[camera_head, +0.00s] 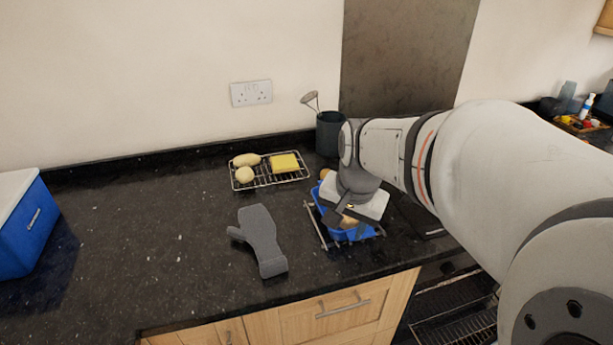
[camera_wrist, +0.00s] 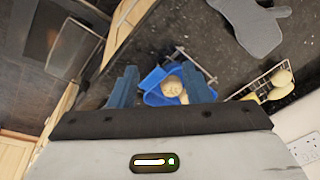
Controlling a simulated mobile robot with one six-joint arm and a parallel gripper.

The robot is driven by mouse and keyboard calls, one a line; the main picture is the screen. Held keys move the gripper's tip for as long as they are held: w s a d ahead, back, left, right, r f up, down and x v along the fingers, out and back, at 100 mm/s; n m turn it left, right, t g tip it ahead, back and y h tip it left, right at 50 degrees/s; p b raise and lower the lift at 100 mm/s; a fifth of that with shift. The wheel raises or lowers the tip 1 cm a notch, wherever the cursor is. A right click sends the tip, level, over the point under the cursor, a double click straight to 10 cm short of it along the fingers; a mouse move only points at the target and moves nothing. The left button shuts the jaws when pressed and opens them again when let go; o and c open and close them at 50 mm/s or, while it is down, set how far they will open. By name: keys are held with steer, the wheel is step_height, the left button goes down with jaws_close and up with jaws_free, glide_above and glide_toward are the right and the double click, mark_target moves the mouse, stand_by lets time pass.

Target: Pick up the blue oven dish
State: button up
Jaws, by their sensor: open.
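The blue oven dish (camera_head: 354,235) stands on the dark worktop, on what looks like a wire rack, partly hidden by my gripper (camera_head: 352,215). In the wrist view the blue dish (camera_wrist: 153,79) lies between and beyond the open fingers of my gripper (camera_wrist: 160,70). A pale round food item (camera_wrist: 172,86) sits in the dish. The gripper is over the dish with nothing seen clamped in it. I cannot tell whether a finger touches the dish.
A grey oven glove (camera_head: 259,240) lies left of the dish. A wire rack (camera_head: 262,184) with potato-like items and a yellow sponge-like block is behind it. A dark utensil pot (camera_head: 329,134) stands behind the dish. A blue cool box (camera_head: 25,228) is far left. The worktop's front edge is close.

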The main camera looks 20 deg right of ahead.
steer(key=w+d+f+m+b, duration=0.1)
steer(key=w+d+f+m, duration=0.3)
steer(key=d, duration=0.1)
steer(key=w+d+f+m+b, duration=0.2)
steer(key=w+d+f+m, duration=0.2)
steer(key=w+f+m, duration=0.1)
steer(key=shift+d+f+m+g, duration=0.3)
steer(key=shift+d+g, duration=0.05)
steer(key=shift+g, duration=0.05)
steer(key=f, duration=0.2)
steer(key=w+f, duration=0.1)
steer(key=f, duration=0.4)
steer(key=shift+w+a+f, duration=0.1)
steer(key=shift+w+a, duration=0.15)
steer(key=shift+w, duration=0.05)
steer(key=shift+c, duration=0.4)
jaws_close()
